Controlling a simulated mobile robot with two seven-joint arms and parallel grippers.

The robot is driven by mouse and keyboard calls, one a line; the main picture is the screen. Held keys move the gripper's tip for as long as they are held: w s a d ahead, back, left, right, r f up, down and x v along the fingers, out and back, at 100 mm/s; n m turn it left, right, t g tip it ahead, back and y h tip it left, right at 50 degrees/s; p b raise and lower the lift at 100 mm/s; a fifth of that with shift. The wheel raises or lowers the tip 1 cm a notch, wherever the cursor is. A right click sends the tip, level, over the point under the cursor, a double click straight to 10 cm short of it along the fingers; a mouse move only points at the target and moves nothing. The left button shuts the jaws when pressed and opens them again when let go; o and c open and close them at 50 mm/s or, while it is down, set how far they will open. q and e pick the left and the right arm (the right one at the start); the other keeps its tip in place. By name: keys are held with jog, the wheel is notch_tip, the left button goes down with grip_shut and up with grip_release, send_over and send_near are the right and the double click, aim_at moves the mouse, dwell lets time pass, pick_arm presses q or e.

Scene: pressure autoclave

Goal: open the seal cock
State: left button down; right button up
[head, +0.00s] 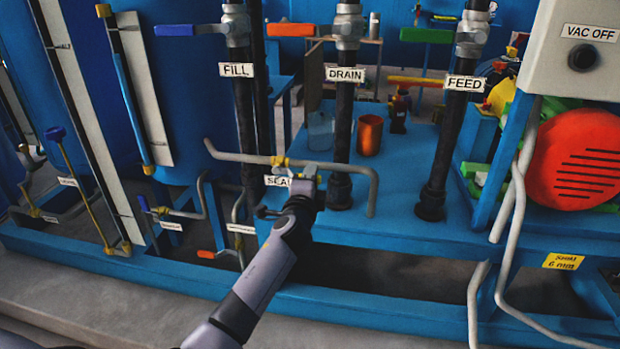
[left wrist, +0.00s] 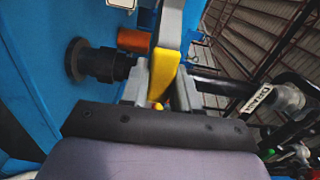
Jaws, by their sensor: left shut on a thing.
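The seal cock sits on a grey horizontal pipe (head: 240,157), above a white label reading SEAL (head: 275,181) that my gripper partly covers. A small yellow part (head: 280,161) shows on the pipe just left of my gripper. My left gripper (head: 308,174) is at the cock, reaching up from below. In the left wrist view the yellow handle (left wrist: 162,72) stands between the two grey fingers of the gripper (left wrist: 160,90), which are shut on it. The cock's body is mostly hidden behind my gripper in the head view. My right gripper is not in view.
Black vertical pipes labelled FILL (head: 236,70), DRAIN (head: 345,74) and FEED (head: 464,83) stand behind and beside the cock. An orange cup (head: 369,135) stands on the blue deck (head: 400,185). A red motor cover (head: 575,160) is at the right.

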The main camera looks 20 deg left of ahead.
pick_arm(q)
jog(key=shift+a+f+m, duration=0.1)
jog(key=shift+m, duration=0.2)
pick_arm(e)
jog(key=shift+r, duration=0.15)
pick_arm(q)
jog(key=c, duration=0.9)
grip_release()
jog(key=shift+f, duration=0.1)
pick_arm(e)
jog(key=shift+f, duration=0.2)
pick_arm(q)
jog(key=p+v, duration=0.1)
jog(key=v, duration=0.6)
jog(key=shift+p, duration=0.35)
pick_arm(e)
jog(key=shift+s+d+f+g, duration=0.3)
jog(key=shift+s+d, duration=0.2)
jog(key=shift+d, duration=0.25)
